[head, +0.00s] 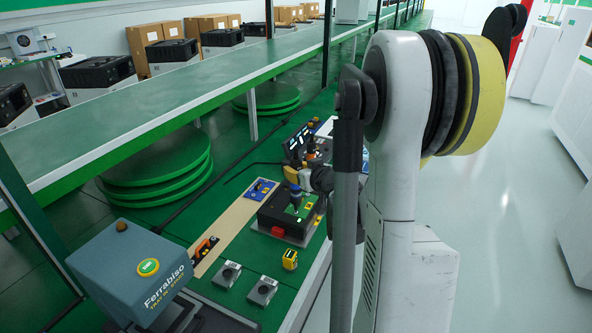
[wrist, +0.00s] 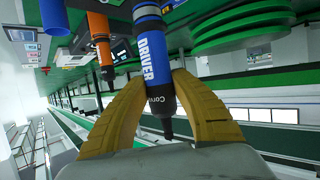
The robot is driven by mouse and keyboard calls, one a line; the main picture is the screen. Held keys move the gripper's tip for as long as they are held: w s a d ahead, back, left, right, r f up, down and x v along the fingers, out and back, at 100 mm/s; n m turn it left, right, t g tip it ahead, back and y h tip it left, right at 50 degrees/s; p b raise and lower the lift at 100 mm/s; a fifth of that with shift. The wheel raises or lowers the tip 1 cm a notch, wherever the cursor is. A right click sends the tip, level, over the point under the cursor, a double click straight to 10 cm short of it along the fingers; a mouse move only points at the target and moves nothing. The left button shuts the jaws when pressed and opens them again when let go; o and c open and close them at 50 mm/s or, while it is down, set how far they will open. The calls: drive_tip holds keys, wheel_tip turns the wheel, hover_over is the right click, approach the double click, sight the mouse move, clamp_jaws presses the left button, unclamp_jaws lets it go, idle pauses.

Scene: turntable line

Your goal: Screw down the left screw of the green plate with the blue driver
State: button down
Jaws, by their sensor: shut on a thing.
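The green plate (head: 307,208) lies on a black fixture in the head view. The blue driver (wrist: 150,42) is between the yellow fingers of my gripper (wrist: 160,85) in the wrist view. The gripper is shut on the driver's dark lower part, and its thin tip shows beyond the fingers. In the head view my gripper (head: 297,175) is above the far side of the fixture, and the blue driver (head: 296,191) shows small over the plate. The plate's left screw is too small to tell, and I cannot tell whether the driver's tip touches it.
An orange driver (wrist: 100,35) hangs beside the blue one in the wrist view. A blue pad (head: 262,187), a yellow device (head: 290,259), two grey blocks (head: 229,273) (head: 262,290) and a blue-grey box (head: 130,275) stand around the fixture. My arm covers the right side.

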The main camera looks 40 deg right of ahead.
sight(297, 153)
drive_tip(key=shift+f, duration=0.1)
drive_tip(key=shift+r+p, duration=2.25)
drive_tip(key=shift+r, duration=0.8)
drive_tip(key=shift+f, duration=0.1)
